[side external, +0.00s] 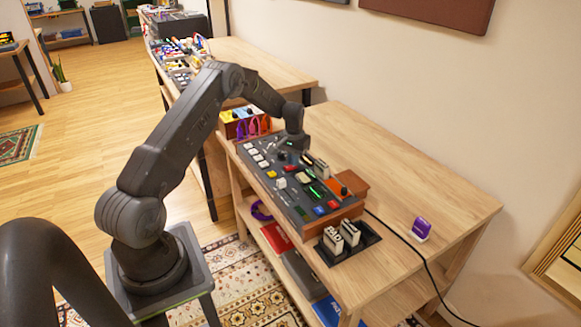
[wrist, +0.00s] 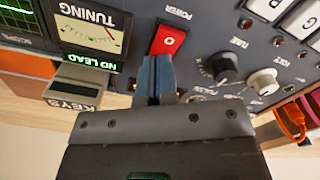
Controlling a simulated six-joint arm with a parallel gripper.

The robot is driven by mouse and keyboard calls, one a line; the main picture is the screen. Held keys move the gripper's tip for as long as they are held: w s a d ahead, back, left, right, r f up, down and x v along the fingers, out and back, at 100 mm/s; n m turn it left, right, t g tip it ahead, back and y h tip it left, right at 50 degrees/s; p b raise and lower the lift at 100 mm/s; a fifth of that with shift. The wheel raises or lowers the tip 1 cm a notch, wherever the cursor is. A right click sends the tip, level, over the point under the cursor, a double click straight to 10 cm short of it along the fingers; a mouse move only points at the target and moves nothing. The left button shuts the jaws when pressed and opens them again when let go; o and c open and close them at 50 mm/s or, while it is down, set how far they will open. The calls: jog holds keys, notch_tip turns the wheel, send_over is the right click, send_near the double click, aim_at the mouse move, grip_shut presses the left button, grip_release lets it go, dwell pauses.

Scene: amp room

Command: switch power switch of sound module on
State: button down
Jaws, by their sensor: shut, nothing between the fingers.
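The sound module (side external: 285,208) is a dark panel with buttons, knobs and sliders on the wooden table. In the wrist view its face (wrist: 215,25) fills the upper part, upside down. The power switch (wrist: 167,40) is a red rocker marked with a white O, beside the label POWER. My gripper (wrist: 155,70) is shut and empty, its blue-grey fingertips at the lower edge of the red switch. I cannot tell whether they touch it.
A tuning meter (wrist: 92,30) and a KEYS block (wrist: 77,88) lie left of my fingers. A black knob (wrist: 222,67) and a white knob (wrist: 263,81) lie close on the right. Orange cables (wrist: 291,122) hang further right. The table (side external: 400,185) is mostly clear on the right.

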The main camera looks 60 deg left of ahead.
jog(key=shift+r, duration=3.15)
jog(key=s+d+r+m+t, duration=0.15)
jog(key=s+d+r, duration=0.25)
jog(key=d+r, duration=0.65)
jog(key=s+d+r+m+t, duration=0.15)
jog(key=s+d+r, duration=0.25)
jog(key=d+r, duration=0.65)
jog(key=s+d+r+m+t, duration=0.1)
jog(key=s+d, duration=0.5)
jog(key=s, duration=0.4)
jog(key=s+d+r+m+t, duration=0.1)
jog(key=s+d+m, duration=0.1)
jog(key=s+d, duration=0.4)
jog(key=s, duration=0.4)
jog(key=shift+t, duration=0.3)
